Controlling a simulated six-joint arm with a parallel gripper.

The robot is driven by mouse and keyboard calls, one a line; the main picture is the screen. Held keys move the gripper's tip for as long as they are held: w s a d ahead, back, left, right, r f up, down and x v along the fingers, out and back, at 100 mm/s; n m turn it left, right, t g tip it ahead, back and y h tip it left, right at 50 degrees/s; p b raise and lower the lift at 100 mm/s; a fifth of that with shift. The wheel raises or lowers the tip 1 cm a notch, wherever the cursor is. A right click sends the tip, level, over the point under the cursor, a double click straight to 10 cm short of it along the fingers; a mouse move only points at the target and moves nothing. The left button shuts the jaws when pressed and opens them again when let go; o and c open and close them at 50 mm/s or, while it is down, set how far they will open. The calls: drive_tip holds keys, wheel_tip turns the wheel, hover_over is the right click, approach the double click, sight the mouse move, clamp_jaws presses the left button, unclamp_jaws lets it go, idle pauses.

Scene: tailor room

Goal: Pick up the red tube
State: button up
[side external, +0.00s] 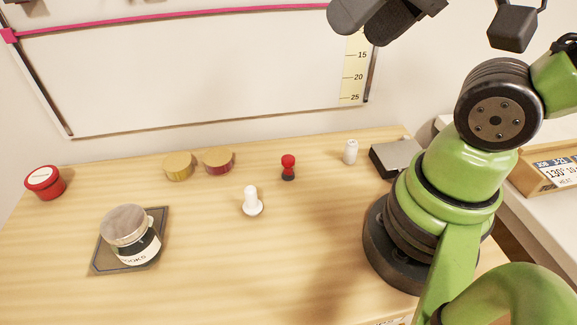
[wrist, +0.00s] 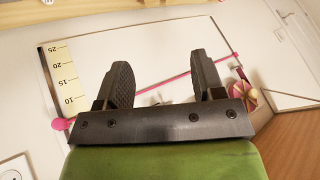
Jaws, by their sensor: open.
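In the side external view, a small red piece with a round head and dark base (side external: 288,168) stands upright on the table, right of centre. A red round container with a pale top (side external: 45,183) stands at the far left. I cannot tell for sure which of these is the red tube. My gripper (wrist: 160,60) is open and empty in the wrist view, its two dark fingers wide apart. It points at the wall board, away from the tabletop pieces, and none of them shows clearly between the fingers.
A jar (side external: 128,236) stands on a dark mat (side external: 101,263). Two gold-lidded containers (side external: 179,166) stand near the back edge. A white peg (side external: 251,202), a white bottle (side external: 350,152) and a dark box (side external: 396,157) stand around the red piece. The front centre is clear.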

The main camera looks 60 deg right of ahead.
drive_tip(key=shift+c, duration=0.3)
drive_tip(key=n+g+h, duration=0.2)
drive_tip(key=g, duration=0.4)
hover_over(288, 158)
wheel_tip(288, 158, down, 17)
drive_tip(key=shift+n+g, duration=0.4)
drive_tip(key=shift+g, duration=0.2)
drive_tip(key=f, duration=0.7)
drive_tip(key=shift+w+a+f, duration=0.15)
drive_tip(key=shift+w+f, duration=0.05)
drive_tip(key=shift+f, duration=0.05)
drive_tip(key=shift+s+f, duration=0.2)
drive_tip(key=shift+f, duration=2.85)
drive_tip(key=c, duration=1)
